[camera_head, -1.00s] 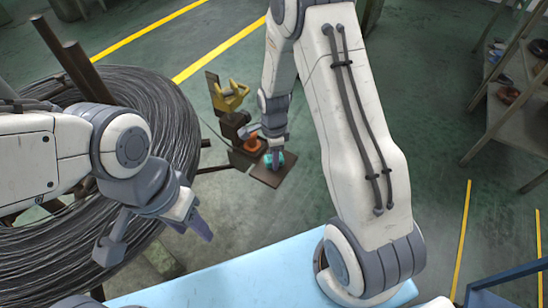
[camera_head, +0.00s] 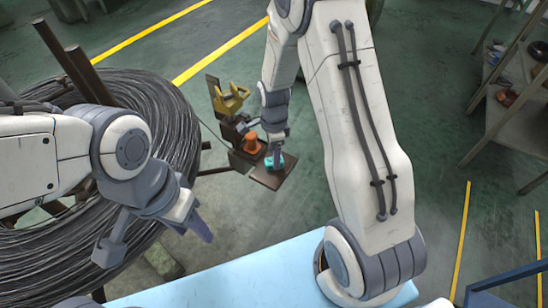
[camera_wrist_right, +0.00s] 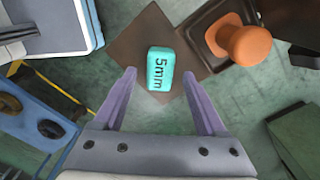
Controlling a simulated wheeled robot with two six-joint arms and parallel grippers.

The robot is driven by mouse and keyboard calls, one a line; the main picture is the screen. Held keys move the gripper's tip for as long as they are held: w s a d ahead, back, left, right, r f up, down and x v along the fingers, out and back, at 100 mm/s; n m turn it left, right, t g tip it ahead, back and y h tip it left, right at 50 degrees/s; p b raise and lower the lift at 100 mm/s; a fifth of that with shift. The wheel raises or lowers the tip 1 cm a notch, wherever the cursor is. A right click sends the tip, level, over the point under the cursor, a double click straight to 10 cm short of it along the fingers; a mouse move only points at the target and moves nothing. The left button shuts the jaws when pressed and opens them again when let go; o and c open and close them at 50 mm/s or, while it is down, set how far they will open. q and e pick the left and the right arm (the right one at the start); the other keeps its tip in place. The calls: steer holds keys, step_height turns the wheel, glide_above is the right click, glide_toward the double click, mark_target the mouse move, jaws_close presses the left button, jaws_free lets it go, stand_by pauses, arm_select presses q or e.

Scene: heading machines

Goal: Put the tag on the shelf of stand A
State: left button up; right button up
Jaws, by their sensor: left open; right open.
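The tag is a small teal block marked "5mm" (camera_wrist_right: 160,70). It lies on a flat brown plate, the shelf (camera_wrist_right: 135,42), apparently wholly on it. In the head view the tag (camera_head: 283,160) shows beside the tip of my right gripper, on the shelf (camera_head: 270,180) of a dark stand. My right gripper (camera_wrist_right: 160,78) is open, one finger to each side of the tag's near end, with a gap on both sides. No letter shows on the stand. My left gripper (camera_head: 155,238) is open and empty, at the left beside the wire coil.
An orange knob (camera_wrist_right: 245,45) stands next to the shelf, with a yellow fixture (camera_head: 230,97) behind. A large wire coil (camera_head: 165,130) fills the left. A light blue surface (camera_head: 230,272) lies in front. Racks (camera_head: 515,115) stand at the right; green floor between is free.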

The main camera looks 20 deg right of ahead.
step_height(320, 180, up, 9)
steer(key=p, duration=0.1)
steer(key=s+a+r+n, duration=0.4)
steer(key=a+r+n, duration=0.1)
steer(key=a+n, duration=0.1)
steer(key=s+a+r+n, duration=0.2)
steer(key=s+n, duration=0.4)
steer(key=n, duration=0.1)
steer(key=s+a+r+n, duration=0.2)
steer(key=s+a+n, duration=0.1)
steer(key=s+n, duration=0.4)
steer(key=s+a+r+n+y, duration=0.1)
steer(key=s+a+r+n, duration=0.1)
steer(key=s+n, duration=0.4)
steer(key=shift+s+a+r+n, duration=0.3)
steer(key=shift+s+a+n, duration=0.1)
steer(key=shift+a, duration=0.05)
steer(key=shift+r+p, duration=0.1)
steer(key=shift+p, duration=0.2)
